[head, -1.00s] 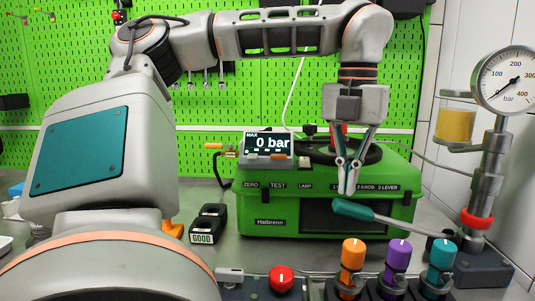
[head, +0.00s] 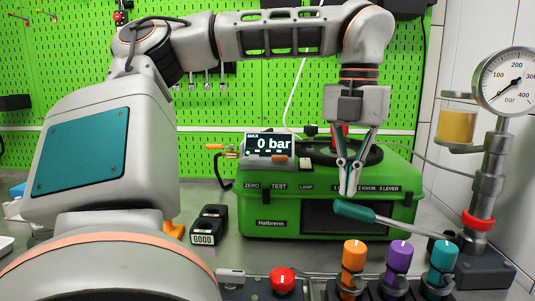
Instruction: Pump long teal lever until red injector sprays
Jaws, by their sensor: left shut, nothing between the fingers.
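The long teal lever (head: 355,210) reaches left from the pump base at the right, its handle in front of the green tester. My left gripper (head: 347,193) is shut and empty just above the handle's left end; I cannot tell whether it touches. The red injector (head: 340,133) stands on top of the green tester (head: 265,209), partly hidden behind my gripper. No spray shows. The display (head: 267,143) reads 0 bar. The pressure gauge (head: 508,82) stands at the right on its metal column. My right gripper is not in view.
Orange (head: 354,256), purple (head: 398,258) and teal (head: 442,256) knobs stand in a row at the front right. A red button (head: 282,280) is left of them. A small black counter (head: 208,224) lies left of the tester. A yellow fluid cup (head: 457,125) hangs beside the gauge column.

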